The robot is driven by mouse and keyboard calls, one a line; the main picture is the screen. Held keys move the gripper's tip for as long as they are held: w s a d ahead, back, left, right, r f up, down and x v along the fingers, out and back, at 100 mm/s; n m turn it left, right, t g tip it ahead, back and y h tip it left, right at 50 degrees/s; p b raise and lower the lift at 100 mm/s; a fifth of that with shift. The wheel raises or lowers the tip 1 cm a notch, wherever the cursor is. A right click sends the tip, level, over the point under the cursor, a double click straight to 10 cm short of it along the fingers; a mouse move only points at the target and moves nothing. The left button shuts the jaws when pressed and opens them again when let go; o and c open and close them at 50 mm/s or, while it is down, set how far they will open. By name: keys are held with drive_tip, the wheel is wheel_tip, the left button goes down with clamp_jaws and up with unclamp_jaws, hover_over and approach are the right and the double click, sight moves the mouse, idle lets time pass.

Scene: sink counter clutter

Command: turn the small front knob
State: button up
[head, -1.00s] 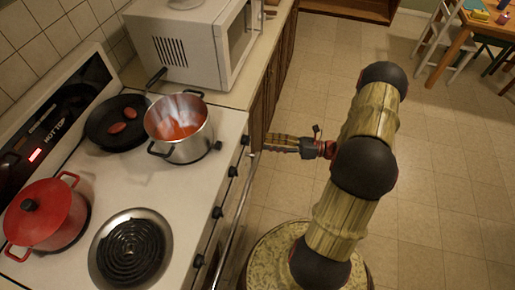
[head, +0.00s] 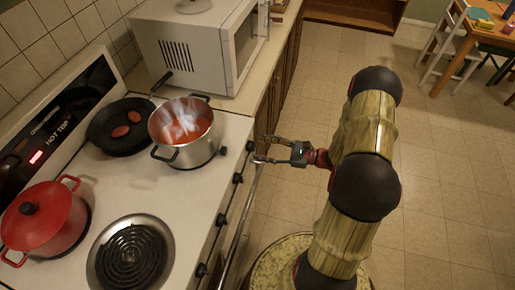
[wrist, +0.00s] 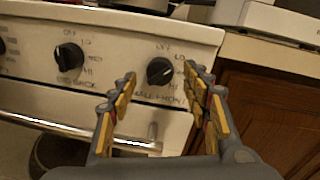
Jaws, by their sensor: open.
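The stove's front panel carries several black knobs. The front knob at the panel's right end (wrist: 160,71) appears between my fingertips in the wrist view, its pointer ridge tilted. My gripper is open, with one finger on each side of the knob in the wrist view (wrist: 158,78). I cannot tell whether the fingers touch it. A second knob (wrist: 69,56) is to its left, outside the fingers.
A metal oven-door handle (wrist: 75,130) runs below the knobs. On the stovetop are a steel pot of red food (head: 185,150), a black pan (head: 108,138) and a red lidded pot (head: 60,230). A wooden cabinet (wrist: 255,110) is right of the stove. Open floor lies beyond my arm.

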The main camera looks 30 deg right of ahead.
drive_tip(key=shift+x, duration=1.05)
drive_tip(key=shift+c, duration=1.2)
drive_tip(key=c, duration=0.9)
drive_tip(key=shift+r, duration=0.1)
